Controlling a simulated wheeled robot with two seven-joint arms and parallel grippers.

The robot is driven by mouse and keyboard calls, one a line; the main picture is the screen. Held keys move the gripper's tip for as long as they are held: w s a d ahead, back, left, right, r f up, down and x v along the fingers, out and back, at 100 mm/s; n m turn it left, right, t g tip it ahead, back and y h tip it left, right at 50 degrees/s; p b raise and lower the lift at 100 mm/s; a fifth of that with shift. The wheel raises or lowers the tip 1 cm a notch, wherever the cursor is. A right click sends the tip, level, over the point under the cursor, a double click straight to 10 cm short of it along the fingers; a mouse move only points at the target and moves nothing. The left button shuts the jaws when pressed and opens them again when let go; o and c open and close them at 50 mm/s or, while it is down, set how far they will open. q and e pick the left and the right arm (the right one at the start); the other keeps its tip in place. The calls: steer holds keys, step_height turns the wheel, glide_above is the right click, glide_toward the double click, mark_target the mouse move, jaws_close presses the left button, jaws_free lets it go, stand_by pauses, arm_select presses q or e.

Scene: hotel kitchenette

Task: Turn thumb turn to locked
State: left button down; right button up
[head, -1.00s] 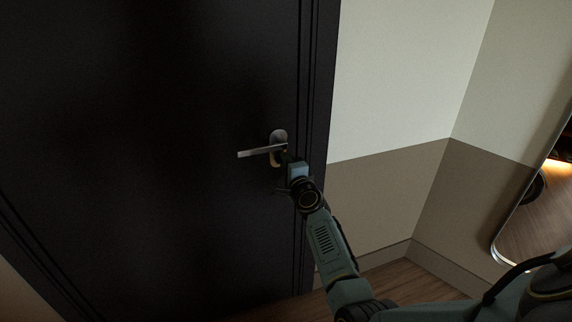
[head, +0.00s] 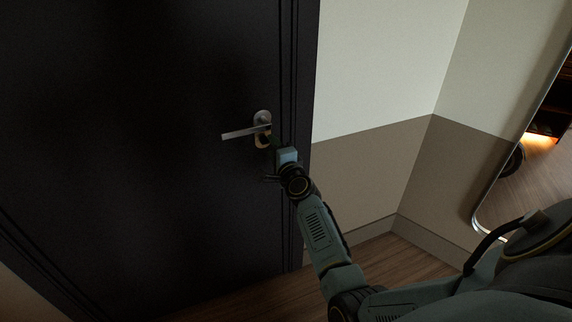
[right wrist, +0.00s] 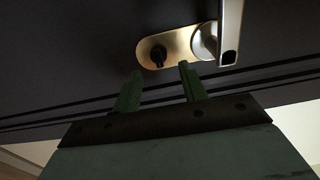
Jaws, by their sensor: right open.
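The dark thumb turn (right wrist: 158,55) shows in the right wrist view as a small black knob on a metal door plate (right wrist: 178,42). In the head view the plate (head: 262,117) sits near the right edge of the door; I cannot make out the thumb turn there. My right gripper (right wrist: 160,71) is open and empty. Its two green fingers point toward the plate, their tips just short of the thumb turn and to either side of it in the picture. It also shows in the head view, just below and right of the plate. My left gripper is not in view.
A metal lever handle (head: 245,132) juts left from the plate, close to my right fingers. The dark door (head: 130,150) looks closed in its frame. A two-tone wall (head: 370,170) and a mirror (head: 545,170) stand to the right.

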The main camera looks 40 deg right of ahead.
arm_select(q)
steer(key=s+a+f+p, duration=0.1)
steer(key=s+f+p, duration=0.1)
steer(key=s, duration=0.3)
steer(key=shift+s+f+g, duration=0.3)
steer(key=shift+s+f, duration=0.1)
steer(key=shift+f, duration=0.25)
arm_select(e)
steer(key=v, duration=1.1)
